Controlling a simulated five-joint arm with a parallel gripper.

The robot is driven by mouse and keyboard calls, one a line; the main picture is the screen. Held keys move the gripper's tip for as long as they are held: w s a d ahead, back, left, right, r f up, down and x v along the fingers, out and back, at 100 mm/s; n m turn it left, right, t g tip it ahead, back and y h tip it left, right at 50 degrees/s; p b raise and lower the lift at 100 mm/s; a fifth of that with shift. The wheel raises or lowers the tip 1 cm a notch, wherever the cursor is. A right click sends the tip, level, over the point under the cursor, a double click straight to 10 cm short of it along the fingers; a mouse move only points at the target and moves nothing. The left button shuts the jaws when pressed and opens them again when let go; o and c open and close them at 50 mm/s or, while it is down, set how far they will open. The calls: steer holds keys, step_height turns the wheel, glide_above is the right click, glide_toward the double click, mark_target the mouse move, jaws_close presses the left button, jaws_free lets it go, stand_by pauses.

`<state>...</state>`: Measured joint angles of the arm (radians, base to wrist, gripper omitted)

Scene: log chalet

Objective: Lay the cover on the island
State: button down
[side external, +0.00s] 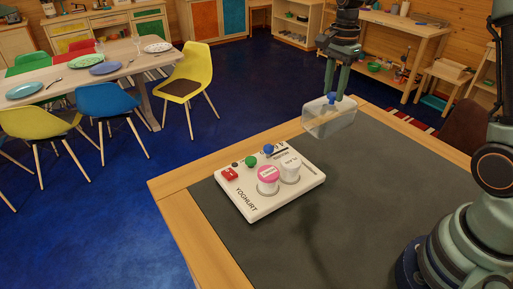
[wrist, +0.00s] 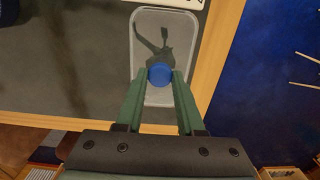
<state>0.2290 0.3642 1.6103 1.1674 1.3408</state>
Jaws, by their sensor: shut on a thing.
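A clear, boxy cover (side external: 328,118) with a blue knob (side external: 332,97) hangs in the air. My gripper (side external: 335,90) is shut on the knob from above; the cover also shows in the wrist view (wrist: 149,26), with the blue knob (wrist: 160,74) between the fingertips. A white unit lettered YOGHURT (side external: 262,207) sits on the worktop, left of and below the cover. It carries a pink-lidded jar (side external: 268,179), a white jar (side external: 290,167), a red switch and round knobs. Which surface is the island, I cannot tell for sure.
The worktop has a wooden border (side external: 186,222) around a dark grey surface (side external: 330,225), clear to the right and front of the white unit. In the wrist view the cover is near the border (wrist: 212,55). A dining table (side external: 120,70) and chairs stand apart across the blue floor.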

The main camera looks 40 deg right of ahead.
step_height(320, 180, down, 10)
stand_by(0.5)
steer(key=shift+f, duration=0.25)
steer(key=c, duration=0.5)
jaws_free()
steer(key=shift+r, duration=0.1)
step_height(320, 180, up, 12)
steer(key=shift+r, duration=0.1)
steer(key=shift+s+a+r+n+t, duration=0.85)
steer(key=shift+s+a+n, duration=0.8)
steer(key=shift+s+n, duration=1.05)
steer(key=shift+s+a+r+n+t, duration=0.85)
steer(key=shift+s+a+n, duration=1.1)
steer(key=shift+n, duration=1.35)
steer(key=shift+s+a+r+n+t, duration=0.55)
steer(key=shift+s+a+n+t, duration=0.7)
steer(key=shift+s+n, duration=1.55)
